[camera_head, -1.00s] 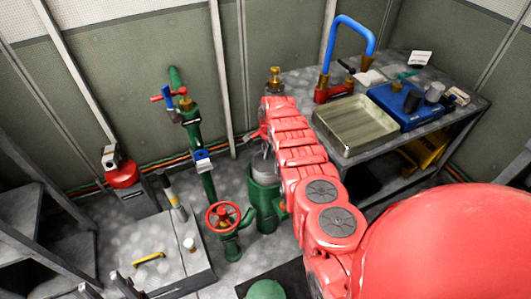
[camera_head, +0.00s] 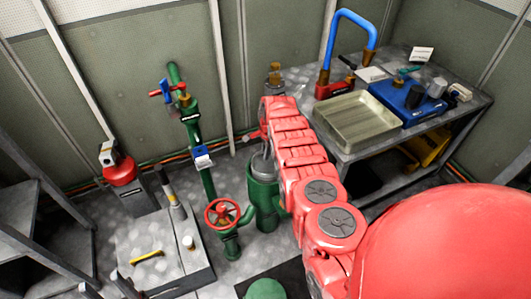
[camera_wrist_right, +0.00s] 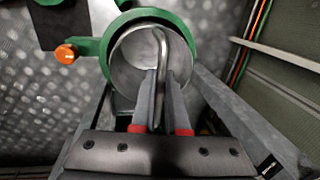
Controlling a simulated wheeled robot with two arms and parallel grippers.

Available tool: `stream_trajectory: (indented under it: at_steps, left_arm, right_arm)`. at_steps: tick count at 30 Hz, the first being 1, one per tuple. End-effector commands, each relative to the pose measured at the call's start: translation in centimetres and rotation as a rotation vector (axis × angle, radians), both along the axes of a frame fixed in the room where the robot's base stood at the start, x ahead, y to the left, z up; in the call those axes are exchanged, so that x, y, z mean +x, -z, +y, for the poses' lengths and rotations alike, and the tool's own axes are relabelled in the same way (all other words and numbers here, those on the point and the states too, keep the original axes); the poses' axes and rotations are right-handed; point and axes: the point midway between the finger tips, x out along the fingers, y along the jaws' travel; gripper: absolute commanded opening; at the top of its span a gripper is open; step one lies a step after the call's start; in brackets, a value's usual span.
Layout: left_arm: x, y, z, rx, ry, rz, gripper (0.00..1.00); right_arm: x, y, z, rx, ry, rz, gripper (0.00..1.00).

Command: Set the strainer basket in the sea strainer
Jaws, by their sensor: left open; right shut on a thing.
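The sea strainer (camera_head: 263,205) is an upright green cylinder with an open top, left of my right arm. Its green rim also shows in the right wrist view (camera_wrist_right: 97,75). The grey metal strainer basket (camera_head: 262,166) is inside the strainer's mouth; the right wrist view shows its round wall (camera_wrist_right: 130,72). My right gripper (camera_wrist_right: 163,78) is shut on the basket's bent wire handle (camera_wrist_right: 161,45). Whether the basket touches the bottom is hidden. My left gripper (camera_head: 105,286) is open and empty at the bottom left of the head view.
A green dome (camera_head: 265,290) lies on a dark mat at the front. A red handwheel valve (camera_head: 222,214) and green pipe stand left of the strainer. A grey box (camera_head: 160,250) stands at the left.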

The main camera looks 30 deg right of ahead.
Motion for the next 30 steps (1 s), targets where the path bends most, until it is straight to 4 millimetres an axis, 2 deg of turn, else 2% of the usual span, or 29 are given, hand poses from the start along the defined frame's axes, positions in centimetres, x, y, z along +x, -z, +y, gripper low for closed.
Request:
stream_trajectory:
  at_steps: [30]
  left_arm:
    - [0.0,2.3,0.0,0.0,0.0,0.0,0.5]
  right_arm:
    - [0.1,2.2,0.0,0.0,0.0,-0.002,0.0]
